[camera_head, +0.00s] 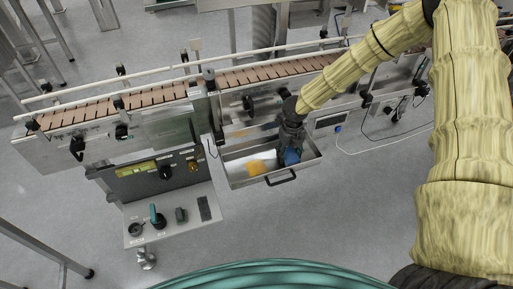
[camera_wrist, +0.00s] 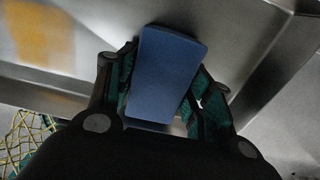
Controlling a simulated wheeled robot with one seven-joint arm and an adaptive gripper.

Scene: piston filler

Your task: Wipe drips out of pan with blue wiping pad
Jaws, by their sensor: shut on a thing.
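A shallow metal pan (camera_head: 238,180) with a black front handle sits below the conveyor in the head view; its wall also shows in the wrist view (camera_wrist: 262,65). Yellow-orange drips (camera_head: 262,166) lie on the left-middle of the pan floor, and they show at the upper left in the wrist view (camera_wrist: 42,38). My gripper (camera_head: 291,146) reaches down into the right part of the pan. It is shut on the blue wiping pad (camera_wrist: 164,75), which shows partly behind the gripper in the head view (camera_head: 292,157). The pad is to the right of the drips. Whether it touches the floor is unclear.
A conveyor (camera_head: 255,75) with brown slats and guide rails runs behind the pan. A control panel (camera_head: 165,178) with knobs stands to the left, with a shelf (camera_head: 190,232) in front holding small items. Open floor lies in front of the pan.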

